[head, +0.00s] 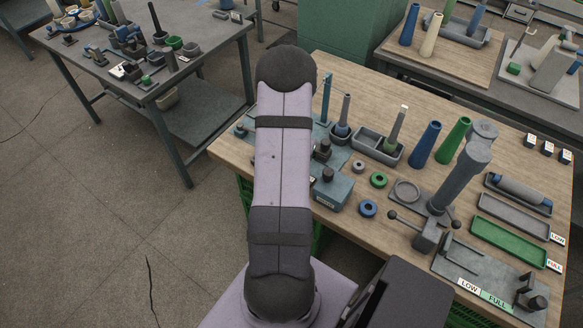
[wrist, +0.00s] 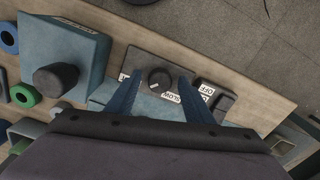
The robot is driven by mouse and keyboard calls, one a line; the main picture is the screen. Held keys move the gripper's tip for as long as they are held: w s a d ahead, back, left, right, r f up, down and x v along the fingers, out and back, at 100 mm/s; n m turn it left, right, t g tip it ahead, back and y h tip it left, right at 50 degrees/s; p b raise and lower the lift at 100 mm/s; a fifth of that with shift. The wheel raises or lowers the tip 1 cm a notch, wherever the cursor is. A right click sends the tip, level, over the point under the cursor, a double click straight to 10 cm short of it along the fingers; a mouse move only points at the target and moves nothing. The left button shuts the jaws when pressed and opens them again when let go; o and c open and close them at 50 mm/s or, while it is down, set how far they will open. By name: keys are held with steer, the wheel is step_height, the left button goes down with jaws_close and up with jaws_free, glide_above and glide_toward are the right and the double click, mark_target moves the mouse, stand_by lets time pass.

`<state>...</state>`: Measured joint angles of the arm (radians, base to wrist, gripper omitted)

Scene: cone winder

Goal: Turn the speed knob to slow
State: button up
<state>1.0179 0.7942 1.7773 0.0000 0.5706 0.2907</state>
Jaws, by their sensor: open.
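The speed knob (wrist: 160,79) is a small round dark knob with a pale mark, on a dark panel (wrist: 143,65) in the wrist view. A white label reading SLOW (wrist: 180,98) lies beside it, partly covered by a finger. Another label at its left is mostly hidden behind the other finger. My gripper (wrist: 160,75) is open, with its two blue fingers apart on either side of the knob in the picture. Whether either finger touches the knob, I cannot tell. In the head view my arm covers the gripper and the knob.
A dark switch (wrist: 223,102) with an OFF label (wrist: 207,89) sits right of the knob. A blue-grey box (wrist: 88,48) with a large dark knob (wrist: 55,79) stands at the left. The wooden bench (head: 349,230) holds cones, rings and trays. The bench edge is close by.

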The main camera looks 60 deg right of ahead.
steer(key=shift+c, duration=0.6)
steer(key=c, duration=0.9)
steer(key=shift+c, duration=0.2)
steer(key=shift+n, duration=0.3)
steer(key=n, duration=0.9)
steer(key=shift+d, duration=0.1)
steer(key=n, duration=0.4)
steer(key=shift+n, duration=2.2)
